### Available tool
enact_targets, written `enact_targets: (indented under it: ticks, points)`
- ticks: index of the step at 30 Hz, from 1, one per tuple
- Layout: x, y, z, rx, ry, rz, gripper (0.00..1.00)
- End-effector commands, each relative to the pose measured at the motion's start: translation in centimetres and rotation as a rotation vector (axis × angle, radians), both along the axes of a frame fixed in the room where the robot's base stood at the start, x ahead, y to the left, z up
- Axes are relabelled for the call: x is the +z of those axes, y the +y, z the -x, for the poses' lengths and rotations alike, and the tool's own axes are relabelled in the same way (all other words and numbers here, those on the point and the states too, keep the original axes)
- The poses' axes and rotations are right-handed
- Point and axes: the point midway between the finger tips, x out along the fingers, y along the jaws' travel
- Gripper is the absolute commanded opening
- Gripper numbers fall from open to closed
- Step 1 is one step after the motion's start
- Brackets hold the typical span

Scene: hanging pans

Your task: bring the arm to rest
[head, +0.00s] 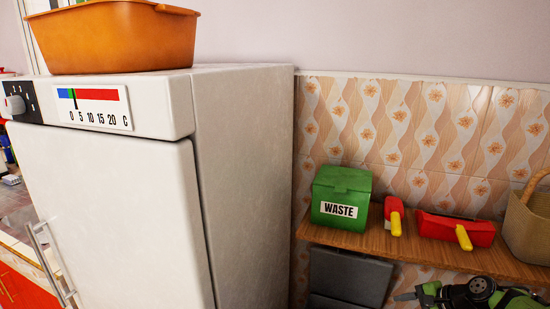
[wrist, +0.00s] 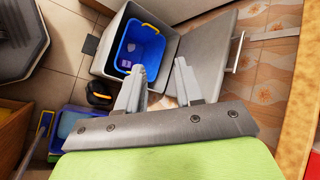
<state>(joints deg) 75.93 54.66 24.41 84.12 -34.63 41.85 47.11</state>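My gripper (wrist: 160,68) shows in the wrist view with its two grey fingers apart and nothing between them. Its grey plate and green body fill the bottom of that view. In the head view my green and black arm (head: 480,293) is at the lower right, just below the shelf edge. A grey fingertip part (head: 405,296) points left there. The rest of the arm is cut off by the frame.
A wooden shelf (head: 420,258) holds a green waste box (head: 341,197), red tools and a basket (head: 530,220). A white fridge (head: 240,180) stands at left with an orange tub (head: 115,38) on top. Below my gripper is an open grey bin (wrist: 112,45) with a blue bucket (wrist: 125,48).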

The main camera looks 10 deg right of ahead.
Motion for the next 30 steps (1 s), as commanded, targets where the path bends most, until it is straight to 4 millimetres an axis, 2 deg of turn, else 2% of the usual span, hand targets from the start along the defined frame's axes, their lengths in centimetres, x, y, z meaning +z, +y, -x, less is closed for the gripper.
enact_targets:
  ticks: [1, 5, 6, 8, 11, 12, 15, 17, 21, 25, 27, 30]
  points:
    - [1.3, 1.6, -0.6, 0.056, 0.016, 0.045, 0.36]
    - [4.4, 6.0, -1.4, 0.205, 0.061, 0.173, 0.36]
    - [5.6, 7.7, -1.5, 0.259, 0.075, 0.222, 0.36]
    - [7.6, 10.6, -1.4, 0.351, 0.096, 0.308, 0.36]
    - [11.5, 16.1, -0.1, 0.516, 0.119, 0.477, 0.36]
    - [13.0, 18.2, 0.8, 0.58, 0.122, 0.543, 0.36]
    - [16.4, 22.9, 3.9, 0.721, 0.11, 0.704, 0.36]
    - [18.1, 25.3, 6.2, 0.796, 0.092, 0.794, 0.36]
    - [20.9, 29.5, 12.6, 0.95, 0.009, 0.973, 0.36]
    - [21.4, 31.2, 18.0, 1.06, -0.089, 1.082, 0.36]
    - [21.2, 31.5, 19.9, 1.101, -0.13, 1.115, 0.36]
    - [20.9, 31.5, 21.2, 1.13, -0.163, 1.136, 0.36]
